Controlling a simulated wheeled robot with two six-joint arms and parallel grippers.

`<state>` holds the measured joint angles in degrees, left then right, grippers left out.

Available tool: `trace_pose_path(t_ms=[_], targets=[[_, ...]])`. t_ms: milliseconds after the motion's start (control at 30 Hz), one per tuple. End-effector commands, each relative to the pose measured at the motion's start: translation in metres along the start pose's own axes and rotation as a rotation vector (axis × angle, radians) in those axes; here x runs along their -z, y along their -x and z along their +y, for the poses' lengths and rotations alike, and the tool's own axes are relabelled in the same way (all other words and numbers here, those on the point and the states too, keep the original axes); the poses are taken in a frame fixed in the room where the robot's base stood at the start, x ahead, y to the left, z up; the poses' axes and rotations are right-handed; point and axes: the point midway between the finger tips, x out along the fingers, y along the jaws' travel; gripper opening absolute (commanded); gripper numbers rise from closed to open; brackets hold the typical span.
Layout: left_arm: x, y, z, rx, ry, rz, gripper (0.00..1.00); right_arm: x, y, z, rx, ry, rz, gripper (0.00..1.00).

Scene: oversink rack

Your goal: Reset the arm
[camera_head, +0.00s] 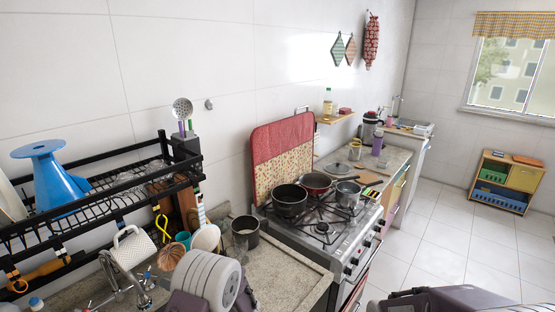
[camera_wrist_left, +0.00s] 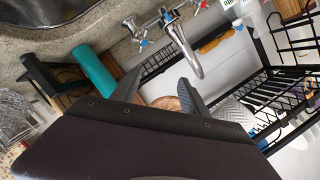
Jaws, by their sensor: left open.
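My left gripper (camera_wrist_left: 104,72) shows in the left wrist view, with its two dark fingers spread wide apart and nothing held between them. A teal cylinder and a round brown item (camera_wrist_left: 165,102) lie beyond the fingers. In the head view, a pale rounded link of my left arm (camera_head: 212,284) is at the bottom, in front of the counter beside the sink area. The gripper's fingers cannot be made out there.
A black oversink rack (camera_head: 118,203) with a blue funnel-shaped item (camera_head: 50,180) stands at left. The chrome faucet (camera_wrist_left: 190,50) is close to the gripper. A stove (camera_head: 325,235) carries several pots. Bare counter (camera_head: 280,270) lies right of my arm. The floor at right is open.

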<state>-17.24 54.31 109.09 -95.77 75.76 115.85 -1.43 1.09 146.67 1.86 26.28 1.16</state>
Motion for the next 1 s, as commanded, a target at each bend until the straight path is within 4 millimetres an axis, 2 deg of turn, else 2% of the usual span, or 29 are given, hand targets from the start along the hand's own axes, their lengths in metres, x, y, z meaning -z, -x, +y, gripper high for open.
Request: trace_pose_path(t_ms=[133, 233, 333, 367, 400, 467, 533, 600, 700, 833, 1000], targets=[[-0.006, -0.006, -0.052, 0.053, 0.118, -0.131, 0.53, 0.0, -0.003, 0.0, 0.0, 0.0, 0.0, 0.65], [-0.029, -0.004, -0.089, 0.07, 0.166, -0.284, 0.53, -0.001, -0.005, 0.0, 0.0, 0.0, 0.0, 0.65], [-0.07, 0.014, -0.122, 0.033, 0.184, -0.506, 0.53, -0.001, -0.008, 0.0, 0.0, 0.0, 0.0, 0.65], [-0.086, 0.025, -0.129, -0.001, 0.185, -0.589, 0.53, -0.001, -0.009, 0.0, 0.0, 0.0, 0.0, 0.65], [-0.11, 0.044, -0.135, -0.072, 0.181, -0.708, 0.53, -0.001, -0.01, 0.0, 0.0, 0.0, 0.0, 0.65], [-0.14, 0.08, -0.132, -0.236, 0.171, -0.863, 0.53, -0.001, -0.012, 0.0, 0.0, 0.0, 0.0, 0.65], [-0.16, 0.124, -0.116, -0.47, 0.156, -0.968, 0.53, -0.001, -0.013, 0.0, 0.0, 0.0, 0.0, 0.65], [-0.165, 0.159, -0.097, -0.69, 0.13, -0.987, 0.53, -0.001, -0.012, 0.0, 0.0, 0.0, 0.0, 0.65], [-0.166, 0.19, -0.072, -0.92, 0.057, -0.937, 0.53, -0.001, -0.012, 0.0, 0.0, 0.0, 0.0, 0.65], [-0.152, 0.196, -0.054, -1.079, -0.04, -0.793, 0.53, -0.001, -0.012, 0.0, 0.0, 0.0, 0.0, 0.65], [-0.148, 0.194, -0.052, -1.132, -0.144, -0.702, 0.53, -0.001, -0.012, 0.0, 0.0, 0.0, 0.0, 0.65]])
